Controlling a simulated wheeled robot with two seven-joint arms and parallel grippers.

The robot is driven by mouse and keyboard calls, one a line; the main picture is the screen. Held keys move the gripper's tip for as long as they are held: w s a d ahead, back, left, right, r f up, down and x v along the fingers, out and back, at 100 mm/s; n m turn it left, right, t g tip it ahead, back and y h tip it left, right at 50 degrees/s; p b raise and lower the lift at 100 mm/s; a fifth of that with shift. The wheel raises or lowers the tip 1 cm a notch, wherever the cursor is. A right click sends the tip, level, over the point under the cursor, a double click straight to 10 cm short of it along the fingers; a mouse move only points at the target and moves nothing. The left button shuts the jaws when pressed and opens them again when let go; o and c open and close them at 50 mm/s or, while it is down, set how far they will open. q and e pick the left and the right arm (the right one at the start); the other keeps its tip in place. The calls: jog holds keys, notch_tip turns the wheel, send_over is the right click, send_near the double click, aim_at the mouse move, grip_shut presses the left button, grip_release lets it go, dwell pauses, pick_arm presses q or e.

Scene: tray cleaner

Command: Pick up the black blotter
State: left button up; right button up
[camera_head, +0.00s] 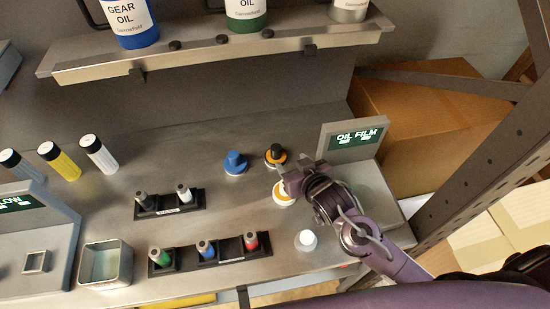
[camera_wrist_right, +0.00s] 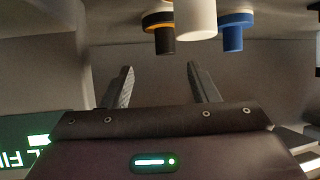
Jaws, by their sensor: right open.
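The black blotter (camera_head: 275,154), a dark knob on a round base with an orange band, stands on the steel bench just beyond my right gripper. It also shows in the right wrist view (camera_wrist_right: 165,40), at the top, beyond the fingers. My right gripper (camera_head: 287,181) is open and empty; its two fingers (camera_wrist_right: 161,78) are apart with nothing between them. It is close to the blotter but apart from it. My left gripper is not in view.
A blue blotter (camera_head: 235,162) stands left of the black one. An orange-and-white round piece (camera_head: 283,196) is partly covered by my right gripper. A white knob (camera_head: 307,240) stands nearer. The OIL FILM display (camera_head: 355,139) stands to the right. A shelf (camera_head: 220,55) overhangs the back.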

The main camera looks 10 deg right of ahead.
aim_at(278, 155)
jog(key=shift+f+b, duration=0.35)
jog(key=shift+f, duration=0.25)
jog(key=shift+w+f, duration=0.2)
jog(key=shift+w, duration=0.15)
jog(key=shift+x, duration=1.05)
jog(key=shift+w+a+p, duration=0.25)
jog(key=shift+w+p, duration=0.25)
jog(key=shift+p, duration=0.05)
jog(key=x, duration=0.1)
jog(key=p+x, duration=0.1)
jog(key=x, duration=0.1)
jog(key=shift+w+a+f, duration=0.1)
jog(key=shift+a, duration=0.2)
jog(key=shift+w+a+f, duration=0.1)
jog(key=shift+w+f, duration=0.2)
jog(key=shift+w, duration=0.15)
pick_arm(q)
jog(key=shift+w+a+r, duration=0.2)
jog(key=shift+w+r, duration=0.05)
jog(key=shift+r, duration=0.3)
pick_arm(e)
jog(key=shift+c, duration=0.4)
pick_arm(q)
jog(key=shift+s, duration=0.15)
pick_arm(e)
jog(key=c, duration=1)
